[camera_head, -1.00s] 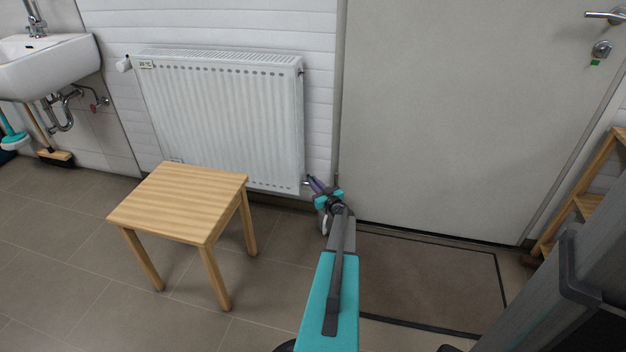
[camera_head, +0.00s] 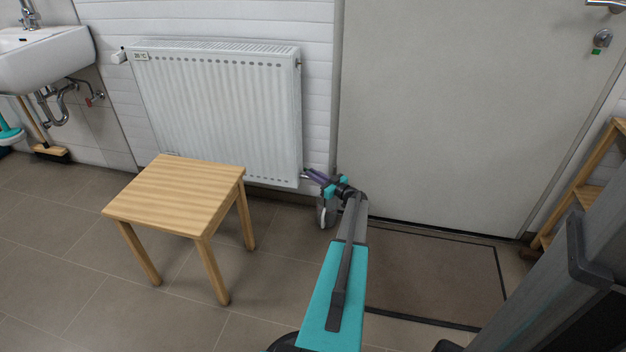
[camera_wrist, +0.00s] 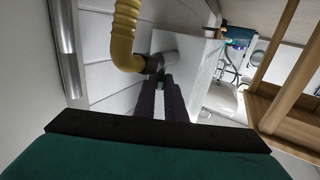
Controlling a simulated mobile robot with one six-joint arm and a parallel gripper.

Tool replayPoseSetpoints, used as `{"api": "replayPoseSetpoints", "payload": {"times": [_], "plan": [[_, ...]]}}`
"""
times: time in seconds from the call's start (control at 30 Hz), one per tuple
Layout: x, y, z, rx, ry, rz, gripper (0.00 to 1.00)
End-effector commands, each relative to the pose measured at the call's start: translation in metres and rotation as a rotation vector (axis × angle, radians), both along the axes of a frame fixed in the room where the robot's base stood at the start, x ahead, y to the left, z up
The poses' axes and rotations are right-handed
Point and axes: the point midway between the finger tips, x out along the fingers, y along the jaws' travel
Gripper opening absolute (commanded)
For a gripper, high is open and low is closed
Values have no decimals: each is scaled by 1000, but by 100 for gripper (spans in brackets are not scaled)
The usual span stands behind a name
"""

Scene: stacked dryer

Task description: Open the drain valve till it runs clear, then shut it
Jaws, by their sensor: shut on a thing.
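The drain valve (camera_wrist: 153,64) appears in the wrist view as a small dark fitting by the radiator's end, where a yellow bent hose (camera_wrist: 124,30) meets it. A small green piece (camera_wrist: 160,83), seemingly the valve's handle, shows between the tips of my gripper (camera_wrist: 160,92). The dark fingers are shut on it, with a narrow gap behind the tips. In the head view my gripper (camera_head: 311,175) reaches the radiator's lower right corner from the right. The valve is too small there to tell its setting. No water is visible in either view.
The white radiator (camera_head: 220,110) hangs on the wall. A wooden stool (camera_head: 180,195) stands in front of it. A grey container (camera_head: 327,213) stands on the floor below my gripper. A door (camera_head: 460,110) and dark mat (camera_head: 430,275) lie to the right.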

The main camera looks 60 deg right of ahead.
Motion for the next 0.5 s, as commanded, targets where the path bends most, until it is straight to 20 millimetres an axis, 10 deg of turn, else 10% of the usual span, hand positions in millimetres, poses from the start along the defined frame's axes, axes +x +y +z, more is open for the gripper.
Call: {"api": "replayPoseSetpoints", "payload": {"times": [0.5], "plan": [[-4,-8,-2,0,-1,102,0]]}}
